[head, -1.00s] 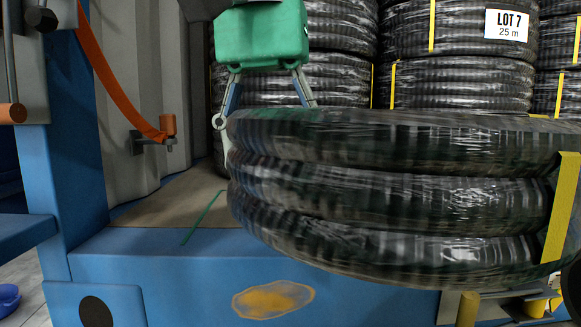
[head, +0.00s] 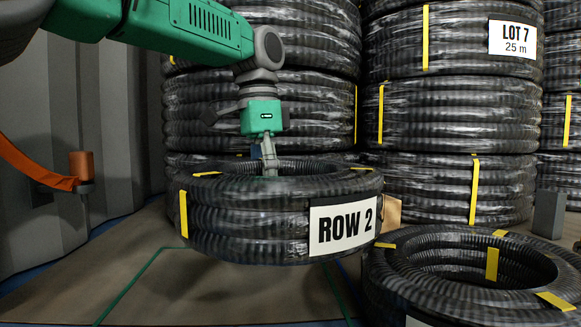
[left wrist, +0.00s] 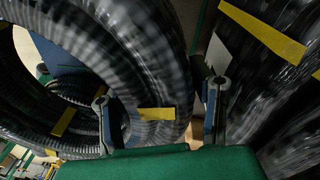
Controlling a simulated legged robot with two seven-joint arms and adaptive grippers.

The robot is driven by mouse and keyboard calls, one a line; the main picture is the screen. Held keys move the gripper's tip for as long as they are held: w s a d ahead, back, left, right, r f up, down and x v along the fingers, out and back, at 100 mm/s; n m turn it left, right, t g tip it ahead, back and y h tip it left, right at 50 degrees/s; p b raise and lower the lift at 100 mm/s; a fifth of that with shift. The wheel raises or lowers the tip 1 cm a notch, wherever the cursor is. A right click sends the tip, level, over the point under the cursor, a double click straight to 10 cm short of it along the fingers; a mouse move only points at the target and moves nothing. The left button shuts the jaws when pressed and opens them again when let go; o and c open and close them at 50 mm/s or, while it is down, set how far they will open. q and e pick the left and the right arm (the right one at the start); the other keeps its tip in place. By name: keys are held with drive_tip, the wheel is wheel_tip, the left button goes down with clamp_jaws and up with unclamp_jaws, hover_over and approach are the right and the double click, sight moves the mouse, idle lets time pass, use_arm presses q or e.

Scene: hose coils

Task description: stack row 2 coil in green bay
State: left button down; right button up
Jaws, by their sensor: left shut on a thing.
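The black ribbed coil with the white ROW 2 label (head: 250,230) hangs from my left gripper (head: 268,160), level or nearly so, with yellow straps. It appears a little above the brown floor, over the green-lined bay (head: 140,275). The coil hides the bay's far part. In the left wrist view, the fingers of my left gripper (left wrist: 160,108) stand on both sides of the coil's ring (left wrist: 150,75), beside a yellow strap. My right gripper is not in view.
Stacked coils (head: 250,105) stand close behind, and a taller LOT 7 stack (head: 455,110) stands to the right. Another coil (head: 400,285) lies at front right, close to the held one. An orange strap (head: 35,170) hangs along the grey wall at left. Floor at front left is clear.

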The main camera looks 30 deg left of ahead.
use_arm(q)
drive_tip(key=f+m+p, duration=0.1)
drive_tip(key=a+m+p, duration=0.1)
drive_tip(key=m, duration=0.1)
drive_tip(key=shift+w+f, duration=0.2)
drive_tip(key=shift+f, duration=0.15)
drive_tip(key=shift+s+a+f+m+p, duration=0.15)
drive_tip(key=shift+a+f+m+p, duration=0.05)
drive_tip(key=shift+f+m+p, duration=0.5)
drive_tip(key=shift+a+f+m, duration=0.35)
drive_tip(key=shift+m, duration=0.05)
drive_tip(key=shift+a+f, duration=0.2)
drive_tip(key=shift+a, duration=0.5)
drive_tip(key=shift+d, duration=0.45)
drive_tip(key=shift+d+f, duration=0.25)
drive_tip(key=shift+f, duration=0.4)
drive_tip(key=shift+a+f+b, duration=0.2)
drive_tip(key=shift+f+b, duration=0.2)
drive_tip(key=shift+f, duration=0.3)
drive_tip(key=shift+a+f, duration=0.45)
drive_tip(key=shift+f, duration=0.4)
drive_tip(key=shift+d+f, duration=0.1)
drive_tip(key=shift+d, duration=0.05)
drive_tip(key=shift+d, duration=0.4)
